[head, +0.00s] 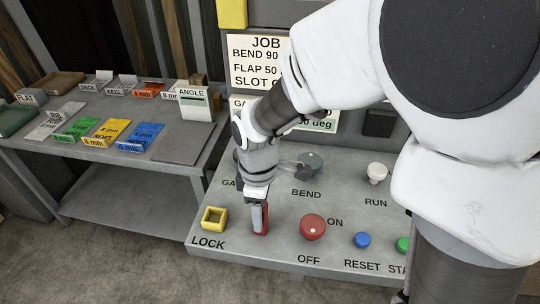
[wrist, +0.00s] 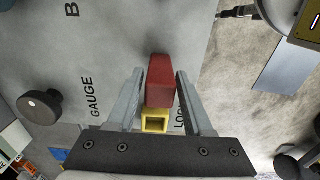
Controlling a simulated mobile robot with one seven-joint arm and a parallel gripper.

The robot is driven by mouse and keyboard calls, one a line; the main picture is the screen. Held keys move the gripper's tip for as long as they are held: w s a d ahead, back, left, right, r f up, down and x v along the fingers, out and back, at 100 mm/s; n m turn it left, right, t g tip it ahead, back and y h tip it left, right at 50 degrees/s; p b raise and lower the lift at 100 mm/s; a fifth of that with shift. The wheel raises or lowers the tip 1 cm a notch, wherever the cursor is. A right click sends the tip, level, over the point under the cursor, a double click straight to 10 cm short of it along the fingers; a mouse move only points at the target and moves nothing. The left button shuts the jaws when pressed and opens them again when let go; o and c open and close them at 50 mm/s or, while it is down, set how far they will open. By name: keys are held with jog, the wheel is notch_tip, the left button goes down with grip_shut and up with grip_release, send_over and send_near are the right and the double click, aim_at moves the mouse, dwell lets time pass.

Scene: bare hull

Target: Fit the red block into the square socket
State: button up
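The red block (head: 264,222) is under my gripper on the grey panel, just right of the yellow square socket (head: 213,218) above the LOCK label. My gripper (head: 258,217) points down, and a finger covers part of the block.
The red OFF/ON knob (head: 313,227) stands close right of the block. The BEND knob (head: 312,162), RUN knob (head: 377,172) and blue RESET button (head: 362,240) are also on the panel. A side table (head: 180,150) with coloured labelled pieces stands left.

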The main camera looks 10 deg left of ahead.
grip_shut()
jog(key=shift+r, duration=0.1)
